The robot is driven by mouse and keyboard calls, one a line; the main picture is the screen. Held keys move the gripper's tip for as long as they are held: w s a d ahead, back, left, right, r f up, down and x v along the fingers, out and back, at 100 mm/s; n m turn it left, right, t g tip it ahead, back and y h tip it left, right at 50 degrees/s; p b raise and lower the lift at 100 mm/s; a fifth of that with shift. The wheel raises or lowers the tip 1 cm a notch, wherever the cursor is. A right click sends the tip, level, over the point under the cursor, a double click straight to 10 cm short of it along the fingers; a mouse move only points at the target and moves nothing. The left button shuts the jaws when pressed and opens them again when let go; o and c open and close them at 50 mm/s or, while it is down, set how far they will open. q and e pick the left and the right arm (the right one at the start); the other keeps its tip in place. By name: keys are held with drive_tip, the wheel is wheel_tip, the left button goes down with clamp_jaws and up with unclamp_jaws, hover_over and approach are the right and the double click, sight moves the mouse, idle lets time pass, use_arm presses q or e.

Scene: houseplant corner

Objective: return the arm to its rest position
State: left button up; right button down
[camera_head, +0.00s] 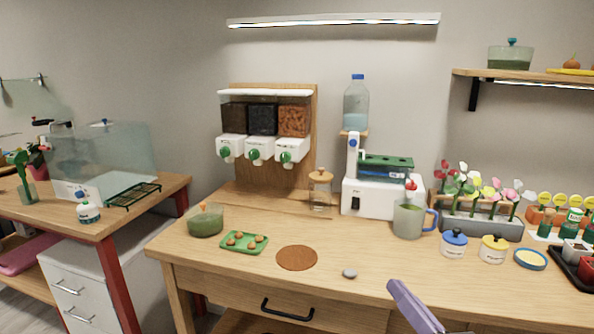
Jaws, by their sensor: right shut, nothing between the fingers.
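My right gripper (402,292) shows as a purple-grey shape at the bottom edge, right of the picture's middle. It is shut and empty, in front of the wooden table (225,262). The rest of my right arm is mostly below the picture. My left gripper and left arm are not in view. A small grey stone (350,272) lies on the table to the left of the right gripper, apart from it.
A green tray (262,249) with several brown balls, a round brown mat (296,257) and a green bowl (205,221) are on the left. A jug (408,220), blue-lidded jar (453,243) and yellow-lidded jar (493,249) stand behind the gripper.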

drive_tip(key=s+f+m+g+h, duration=0.2)
drive_tip(key=s+f+m, duration=0.2)
drive_tip(key=f+m, duration=0.5)
drive_tip(key=s+f+m+g+h, duration=0.1)
drive_tip(key=s+f+m+g, duration=0.15)
drive_tip(key=f+m, duration=0.6)
drive_tip(key=s+a+f+m+g, duration=0.1)
drive_tip(key=s+f+m+g, duration=0.4)
drive_tip(key=s+f+m, duration=1)
wheel_tip(320, 180, down, 3)
drive_tip(key=s, duration=0.3)
drive_tip(key=shift+a+f+h, duration=0.15)
drive_tip(key=shift+f+h, duration=0.05)
drive_tip(key=shift+h, duration=0.2)
drive_tip(key=shift+w, duration=0.1)
drive_tip(key=shift+a, duration=0.1)
